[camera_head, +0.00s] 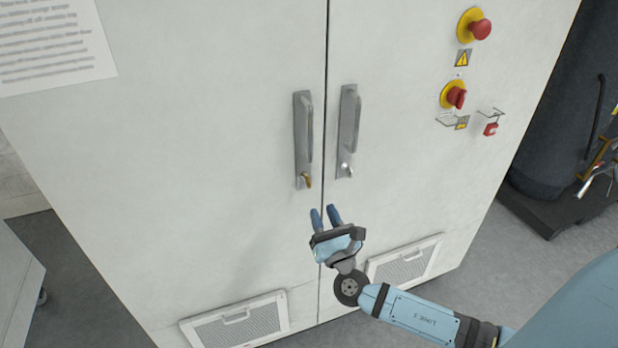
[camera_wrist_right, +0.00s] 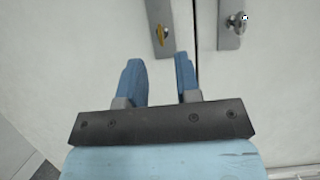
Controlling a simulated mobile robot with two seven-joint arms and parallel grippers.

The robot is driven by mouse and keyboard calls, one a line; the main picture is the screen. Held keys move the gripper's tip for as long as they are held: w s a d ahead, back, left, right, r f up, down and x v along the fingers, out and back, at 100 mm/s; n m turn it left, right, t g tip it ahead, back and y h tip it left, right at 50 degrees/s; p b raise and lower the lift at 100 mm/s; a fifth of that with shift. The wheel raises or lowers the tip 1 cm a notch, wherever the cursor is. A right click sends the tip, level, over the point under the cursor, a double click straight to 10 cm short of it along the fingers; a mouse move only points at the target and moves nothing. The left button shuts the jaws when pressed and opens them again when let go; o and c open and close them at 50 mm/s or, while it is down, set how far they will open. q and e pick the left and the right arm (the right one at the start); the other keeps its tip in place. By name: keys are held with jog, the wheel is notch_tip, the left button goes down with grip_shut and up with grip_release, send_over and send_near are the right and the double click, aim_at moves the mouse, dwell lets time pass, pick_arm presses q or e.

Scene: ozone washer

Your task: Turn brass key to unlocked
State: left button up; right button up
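The brass key (camera_head: 308,180) sits at the bottom of the left door handle plate (camera_head: 302,140) on the white cabinet. In the right wrist view the brass key (camera_wrist_right: 161,34) shows beyond my fingers, near the top. My right gripper (camera_head: 325,213) is below the key in the head view, with its two blue fingers apart and nothing between them. It also shows in the right wrist view (camera_wrist_right: 160,80), open and not touching the key. The right handle plate (camera_head: 348,130) carries a silver lock piece (camera_head: 345,170). My left gripper is not in view.
The cabinet's right side has a red emergency button (camera_head: 480,29), a red rotary switch (camera_head: 456,97) and a red padlock (camera_head: 491,130). Vent grilles (camera_head: 238,322) (camera_head: 405,262) are low on the doors. A dark cylinder (camera_head: 555,110) stands at right. The space before the handles is clear.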

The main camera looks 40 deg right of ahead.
aim_at(310, 182)
jog(key=p+x, duration=0.1)
jog(key=x, duration=0.8)
jog(key=shift+w+p, duration=0.3)
jog(key=shift+p, duration=0.1)
jog(key=shift+w+d, duration=0.1)
jog(key=shift+w, duration=0.25)
grip_shut()
